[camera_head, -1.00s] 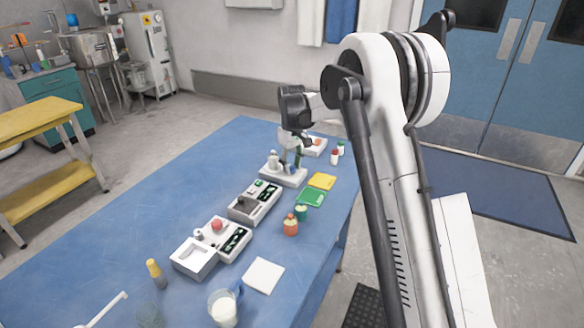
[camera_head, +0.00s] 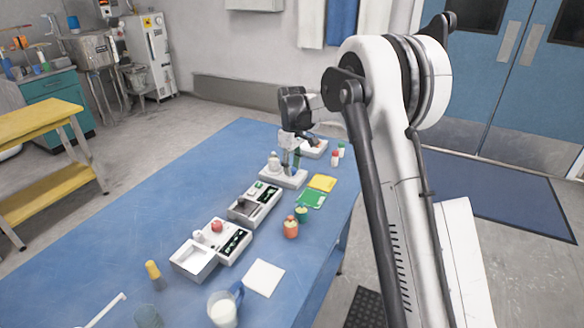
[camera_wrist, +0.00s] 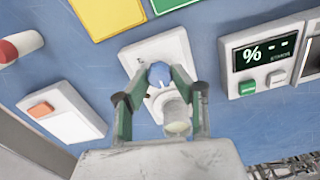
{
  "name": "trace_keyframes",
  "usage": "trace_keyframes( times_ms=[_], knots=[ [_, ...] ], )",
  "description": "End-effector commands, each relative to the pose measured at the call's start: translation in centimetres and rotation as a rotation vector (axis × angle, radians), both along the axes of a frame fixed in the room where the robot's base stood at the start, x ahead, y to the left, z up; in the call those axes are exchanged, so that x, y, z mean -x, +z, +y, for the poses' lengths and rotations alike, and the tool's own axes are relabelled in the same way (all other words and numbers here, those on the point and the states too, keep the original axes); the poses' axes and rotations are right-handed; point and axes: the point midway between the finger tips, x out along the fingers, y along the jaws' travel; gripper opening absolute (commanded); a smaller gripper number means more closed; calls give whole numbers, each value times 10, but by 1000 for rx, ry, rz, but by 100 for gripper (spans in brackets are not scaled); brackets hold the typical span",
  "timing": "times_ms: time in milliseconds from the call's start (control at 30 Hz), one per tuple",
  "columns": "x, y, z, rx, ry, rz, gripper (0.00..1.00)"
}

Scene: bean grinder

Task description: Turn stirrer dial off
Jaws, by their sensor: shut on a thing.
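The stirrer is a white slab (camera_wrist: 148,48) with a blue dial (camera_wrist: 159,73) on its top, near the middle of the wrist view. My gripper (camera_wrist: 160,78) is shut on the dial, with a green-and-grey finger on each side of it. A small pale vessel (camera_wrist: 177,116) stands on the slab just behind the fingers and is partly hidden by them. In the head view the stirrer slab (camera_head: 284,180) lies toward the far end of the blue table, with my gripper (camera_head: 290,163) reaching down to it. The dial's exact setting cannot be read.
A device with a "%" display (camera_wrist: 265,55) and green button stands right of the stirrer. A white box with an orange switch (camera_wrist: 41,109) is at left. Yellow (camera_wrist: 108,12) and green pads lie close by. A red-capped bottle (camera_wrist: 18,47) is at far left.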

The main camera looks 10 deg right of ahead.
Motion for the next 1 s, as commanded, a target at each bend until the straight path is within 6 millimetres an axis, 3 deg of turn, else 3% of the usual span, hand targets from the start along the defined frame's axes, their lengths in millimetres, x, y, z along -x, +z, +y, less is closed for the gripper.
trace_keyframes(
  times_ms=[167, 533, 1000],
  knots=[
    [0, 0, 0, 0, 0, 0, 42],
    [0, 9, 0, 0, 0, 0, 42],
    [0, 93, 0, 0, 0, 0, 42]
  ],
)
